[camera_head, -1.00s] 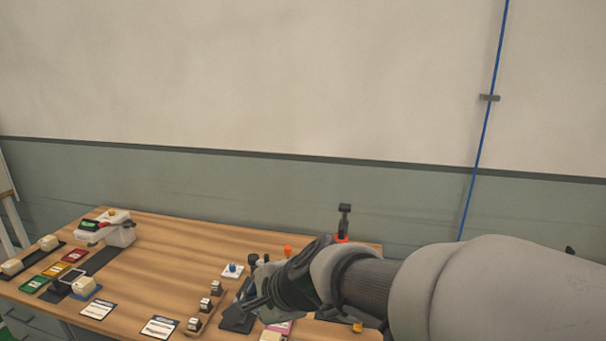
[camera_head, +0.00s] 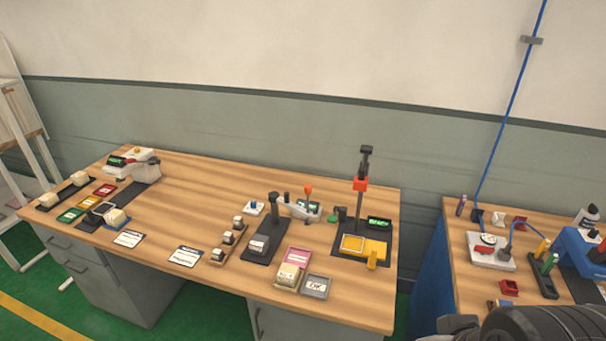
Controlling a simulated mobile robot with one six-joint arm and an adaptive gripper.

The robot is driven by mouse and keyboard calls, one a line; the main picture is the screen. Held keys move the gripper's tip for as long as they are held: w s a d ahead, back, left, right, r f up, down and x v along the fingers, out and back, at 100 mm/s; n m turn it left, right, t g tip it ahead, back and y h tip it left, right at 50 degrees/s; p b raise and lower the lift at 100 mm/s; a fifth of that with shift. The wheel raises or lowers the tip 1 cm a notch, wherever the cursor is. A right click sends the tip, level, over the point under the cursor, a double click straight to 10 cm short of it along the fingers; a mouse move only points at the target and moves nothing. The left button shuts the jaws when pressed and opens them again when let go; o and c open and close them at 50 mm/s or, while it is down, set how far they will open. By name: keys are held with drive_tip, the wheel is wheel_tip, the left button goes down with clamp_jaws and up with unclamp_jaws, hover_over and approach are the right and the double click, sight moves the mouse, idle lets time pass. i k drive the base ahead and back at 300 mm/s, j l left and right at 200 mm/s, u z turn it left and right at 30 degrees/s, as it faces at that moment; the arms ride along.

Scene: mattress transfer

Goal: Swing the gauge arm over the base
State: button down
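A tall black gauge stand (camera_head: 363,165) with a red block (camera_head: 360,184) on its column stands at the right end of the wooden bench. Its dark base (camera_head: 346,257) carries yellow plates (camera_head: 365,246) and a small green display (camera_head: 379,223). A second black post stand (camera_head: 272,212) has a dark base with a grey block (camera_head: 259,244). I cannot tell which part is the gauge arm. Only a dark part of my arm shows at the bottom right; my gripper is out of view.
The bench (camera_head: 190,210) also holds labelled blocks (camera_head: 227,238), white cards (camera_head: 187,256), a pink tray (camera_head: 298,257), a grey tray (camera_head: 316,286) and a white machine (camera_head: 141,163). A second table (camera_head: 470,260) with tools stands at the right, beyond a gap.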

sight(274, 197)
drive_tip(key=i+j+u, duration=0.2)
drive_tip(key=i+j, duration=0.75)
drive_tip(key=i+l, duration=0.05)
drive_tip(key=i, duration=0.05)
